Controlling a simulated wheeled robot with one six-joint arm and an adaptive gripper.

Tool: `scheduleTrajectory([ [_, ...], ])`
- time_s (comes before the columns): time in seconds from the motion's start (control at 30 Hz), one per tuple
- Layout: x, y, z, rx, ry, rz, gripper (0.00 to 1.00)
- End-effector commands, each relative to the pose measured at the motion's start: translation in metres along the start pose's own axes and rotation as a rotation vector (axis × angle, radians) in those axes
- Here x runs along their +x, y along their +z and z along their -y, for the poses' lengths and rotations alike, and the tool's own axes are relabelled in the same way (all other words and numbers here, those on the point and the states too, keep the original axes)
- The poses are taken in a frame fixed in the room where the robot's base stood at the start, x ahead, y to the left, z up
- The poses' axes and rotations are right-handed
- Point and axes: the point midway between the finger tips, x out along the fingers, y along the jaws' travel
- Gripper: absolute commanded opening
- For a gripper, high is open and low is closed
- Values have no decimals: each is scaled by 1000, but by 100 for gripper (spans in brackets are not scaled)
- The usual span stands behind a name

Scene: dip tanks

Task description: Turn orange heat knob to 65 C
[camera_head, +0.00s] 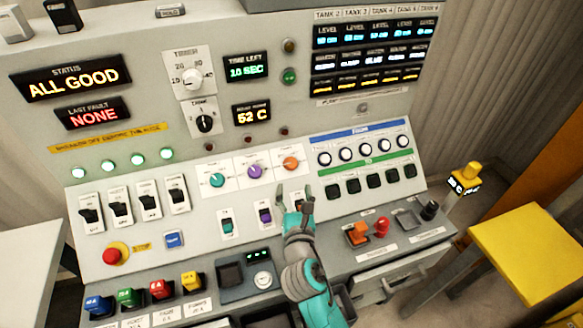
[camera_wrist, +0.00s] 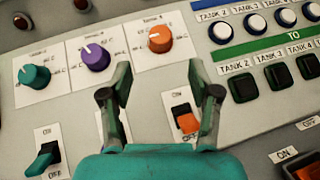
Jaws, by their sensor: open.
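The orange heat knob (camera_head: 291,163) is the rightmost of three knobs on white plates on the sloped panel. In the wrist view the orange knob (camera_wrist: 160,39) has a white pointer mark toward the upper left; its scale is too small to read. My gripper (camera_head: 296,194) is open and empty, below the orange knob and apart from it. In the wrist view the fingers of my gripper (camera_wrist: 160,90) point up toward the panel, with the knob just beyond and between them. An orange display (camera_head: 252,115) above reads 52 C.
A teal knob (camera_head: 217,180) and a purple knob (camera_head: 255,171) sit left of the orange one. Rocker switches, including an orange one (camera_wrist: 188,122), lie close to my fingers. White round buttons (camera_head: 345,154) are to the right. A red emergency button (camera_head: 116,253) is lower left.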

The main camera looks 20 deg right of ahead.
Motion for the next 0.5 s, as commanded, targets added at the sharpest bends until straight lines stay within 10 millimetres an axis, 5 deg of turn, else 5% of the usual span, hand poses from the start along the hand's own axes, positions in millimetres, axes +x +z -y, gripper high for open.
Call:
scheduleTrajectory([
  [0.5, 79, 0, 0, 4, 0, -1, 62],
])
